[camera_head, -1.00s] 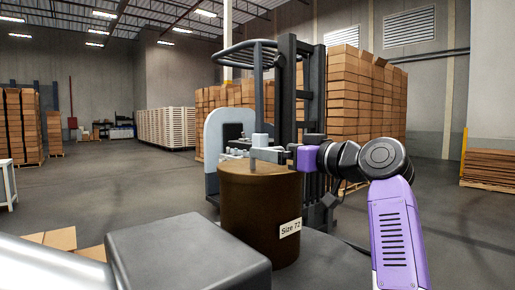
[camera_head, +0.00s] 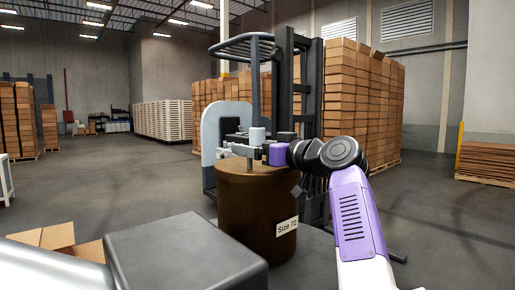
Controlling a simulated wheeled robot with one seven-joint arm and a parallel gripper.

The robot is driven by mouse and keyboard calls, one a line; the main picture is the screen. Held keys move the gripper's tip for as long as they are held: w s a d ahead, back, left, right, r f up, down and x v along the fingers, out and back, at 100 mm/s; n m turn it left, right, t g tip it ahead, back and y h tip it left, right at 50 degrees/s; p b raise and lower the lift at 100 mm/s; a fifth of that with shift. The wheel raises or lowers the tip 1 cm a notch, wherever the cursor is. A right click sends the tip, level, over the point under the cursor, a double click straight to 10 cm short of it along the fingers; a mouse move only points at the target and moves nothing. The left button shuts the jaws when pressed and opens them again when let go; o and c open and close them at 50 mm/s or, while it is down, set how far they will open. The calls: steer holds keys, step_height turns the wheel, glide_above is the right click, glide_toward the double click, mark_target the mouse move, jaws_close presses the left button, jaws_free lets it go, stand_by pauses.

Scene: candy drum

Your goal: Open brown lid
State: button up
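The brown drum (camera_head: 255,215) stands upright in the middle of the head view, with a white "Size 72" label (camera_head: 287,227) on its front right. Its brown lid (camera_head: 262,171) lies flat on top, and no gap shows at the rim. My gripper (camera_head: 236,151) is just above the lid, reaching in from the right. A thin upright grey part shows at the lid's surface under the gripper; I cannot tell whether it is a finger or part of the lid. The fingers are small and overlap the machine behind, so their opening is unclear.
A grey forklift-like machine (camera_head: 293,90) stands right behind the drum. Stacked boxes (camera_head: 362,105) are behind it. A grey block (camera_head: 185,255) is in the near foreground, with an open carton (camera_head: 55,238) to its left.

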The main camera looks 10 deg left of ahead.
mark_target(239, 161)
steer(key=c, duration=1.2)
steer(key=shift+w+a+m+t+h+p, duration=0.1)
steer(key=shift+a+m+t+h+p, duration=0.45)
steer(key=shift+a+t, duration=0.25)
steer(key=shift+w+a+r+m+t+h+p, duration=0.1)
steer(key=shift+w+a+m+t+h+p, duration=0.15)
steer(key=shift+a+m+t+h+p, duration=0.4)
steer(key=a+m+t+h+p, duration=0.1)
steer(key=w+a+m+h+p, duration=0.1)
steer(key=p, duration=0.1)
steer(key=shift+t+h, duration=0.35)
steer(key=shift+h, duration=0.05)
steer(key=shift+w+a+h, duration=0.15)
steer(key=shift+h, duration=0.15)
steer(key=o, duration=1.8)
